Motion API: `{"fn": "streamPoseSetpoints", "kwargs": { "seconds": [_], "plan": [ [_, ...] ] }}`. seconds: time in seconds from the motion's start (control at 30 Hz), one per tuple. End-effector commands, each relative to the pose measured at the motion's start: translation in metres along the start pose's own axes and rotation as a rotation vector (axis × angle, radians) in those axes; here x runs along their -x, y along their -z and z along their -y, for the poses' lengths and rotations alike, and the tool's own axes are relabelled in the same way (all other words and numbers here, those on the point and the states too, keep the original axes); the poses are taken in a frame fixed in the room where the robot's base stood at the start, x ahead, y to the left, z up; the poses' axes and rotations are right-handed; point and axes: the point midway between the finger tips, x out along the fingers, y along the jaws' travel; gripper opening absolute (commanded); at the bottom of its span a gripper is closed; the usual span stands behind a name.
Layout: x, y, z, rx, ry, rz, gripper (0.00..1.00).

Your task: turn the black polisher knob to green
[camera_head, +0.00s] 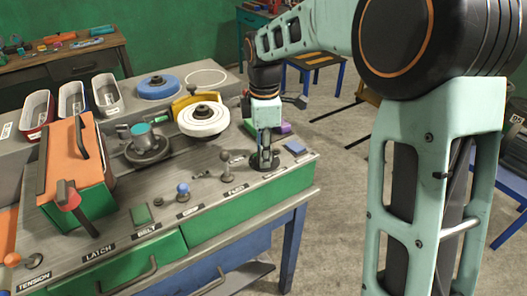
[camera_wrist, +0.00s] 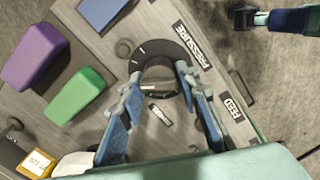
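My gripper (camera_wrist: 159,72) points down over the right end of the console, with its two blue-padded fingers spread apart. In the wrist view a dark round dial plate (camera_wrist: 150,48) with a white tick shows between and beyond the fingertips, beside the PRESSURE label. A small dark part with a pale bar (camera_wrist: 158,92) lies between the fingers; I cannot tell if they touch it. In the head view my gripper (camera_head: 265,158) stands over this dark round base (camera_head: 264,165), hiding most of it. No knob can be surely read as the polisher knob, and no green mark is visible on the dial.
Green (camera_wrist: 76,96) and purple (camera_wrist: 35,56) blocks lie left of the dial in the wrist view. A ball-topped lever (camera_head: 226,165), a blue knob (camera_head: 183,190) and a white wheel (camera_head: 203,120) stand left of my gripper.

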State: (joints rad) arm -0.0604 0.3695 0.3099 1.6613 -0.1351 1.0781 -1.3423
Motion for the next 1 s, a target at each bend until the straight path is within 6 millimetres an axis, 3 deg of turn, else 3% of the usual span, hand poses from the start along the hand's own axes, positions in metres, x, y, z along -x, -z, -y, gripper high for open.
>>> {"fn": "streamPoseSetpoints", "kwargs": {
  "seconds": [0.2,0.57,1.0],
  "plan": [
    [0.0001,0.0000,0.0010,0.000,0.003,0.000,0.06],
    [0.0006,0.0004,0.0010,-0.072,0.004,0.004,0.06],
    [0.0011,0.0010,-0.0002,-0.429,0.003,0.023,0.06]
  ]
}}
